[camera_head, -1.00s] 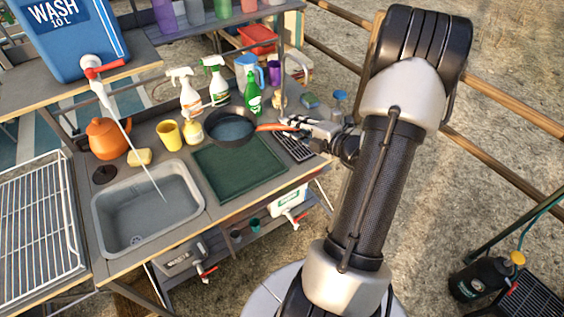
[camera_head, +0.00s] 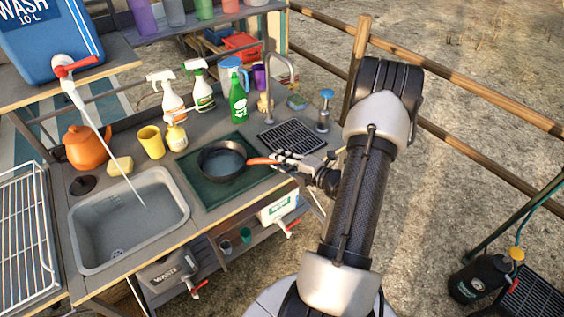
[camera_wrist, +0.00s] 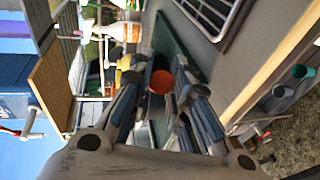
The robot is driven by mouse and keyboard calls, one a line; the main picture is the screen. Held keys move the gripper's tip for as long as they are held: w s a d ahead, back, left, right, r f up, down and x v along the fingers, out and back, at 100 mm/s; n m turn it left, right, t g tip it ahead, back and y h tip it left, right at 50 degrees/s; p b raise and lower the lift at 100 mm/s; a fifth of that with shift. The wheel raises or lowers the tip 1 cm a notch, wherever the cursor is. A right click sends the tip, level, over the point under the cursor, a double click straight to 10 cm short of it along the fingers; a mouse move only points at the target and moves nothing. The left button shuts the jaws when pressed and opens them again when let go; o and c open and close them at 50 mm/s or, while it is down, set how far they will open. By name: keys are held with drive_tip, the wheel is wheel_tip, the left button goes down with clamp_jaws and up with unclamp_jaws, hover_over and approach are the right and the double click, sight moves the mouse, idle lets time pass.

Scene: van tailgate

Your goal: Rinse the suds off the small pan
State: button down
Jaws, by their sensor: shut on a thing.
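The small pan (camera_head: 222,160) is dark with a blue-grey inside and an orange handle. In the head view it appears level, over the green mat (camera_head: 205,198); I cannot tell whether it touches the mat. My gripper (camera_head: 281,162) is shut on the handle from the right. In the wrist view the orange handle (camera_wrist: 160,81) shows between the fingers. I cannot make out suds in the pan. A thin water stream (camera_head: 122,170) runs from the red tap (camera_head: 77,66) of the blue wash container (camera_head: 50,40) into the grey sink (camera_head: 130,222), left of the pan.
An orange teapot (camera_head: 87,148), yellow sponge (camera_head: 120,163), yellow cup (camera_head: 151,142), spray bottles (camera_head: 171,100) and a green bottle (camera_head: 238,102) stand behind the sink and mat. A faucet (camera_head: 283,62) and black drain grid (camera_head: 290,134) are right. A wire rack (camera_head: 28,225) is far left.

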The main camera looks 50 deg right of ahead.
drive_tip(key=shift+r, duration=0.1)
drive_tip(key=shift+f, duration=0.2)
drive_tip(key=c, duration=1.5)
unclamp_jaws()
